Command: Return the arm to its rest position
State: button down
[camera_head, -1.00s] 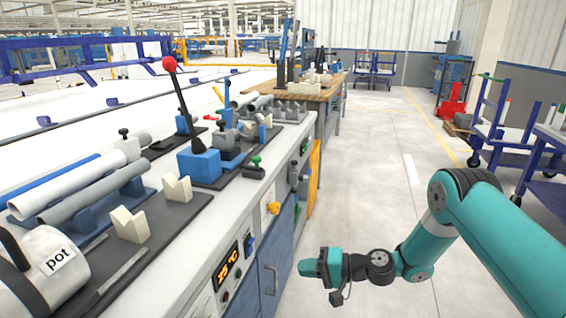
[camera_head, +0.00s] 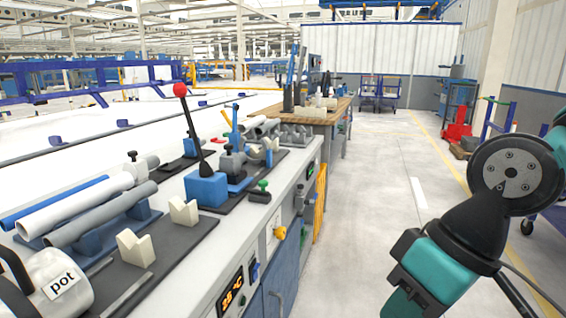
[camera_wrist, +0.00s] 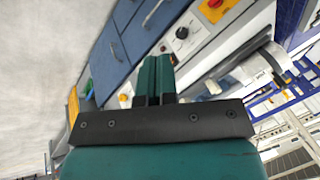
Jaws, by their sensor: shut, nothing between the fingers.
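My gripper shows in the wrist view (camera_wrist: 156,78) with its two teal fingers side by side, shut and empty. In the head view, my arm is folded up at the right, and the teal gripper body (camera_head: 425,275) hangs low in front of the aisle, right of the workbench and apart from it. The fingertips are not clear in the head view. Pipes (camera_head: 80,205) in white, blue and grey lie on blue supports on the bench, away from my gripper.
The floor aisle (camera_head: 385,180) is clear. Carts stand at the right.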

jog(key=s+d+r+p, duration=0.2)
jog(key=s+r+p, duration=0.1)
jog(key=r+p, duration=1.3)
jog(key=shift+s+h, duration=0.2)
jog(key=shift+h, duration=0.2)
jog(key=shift+a, duration=0.15)
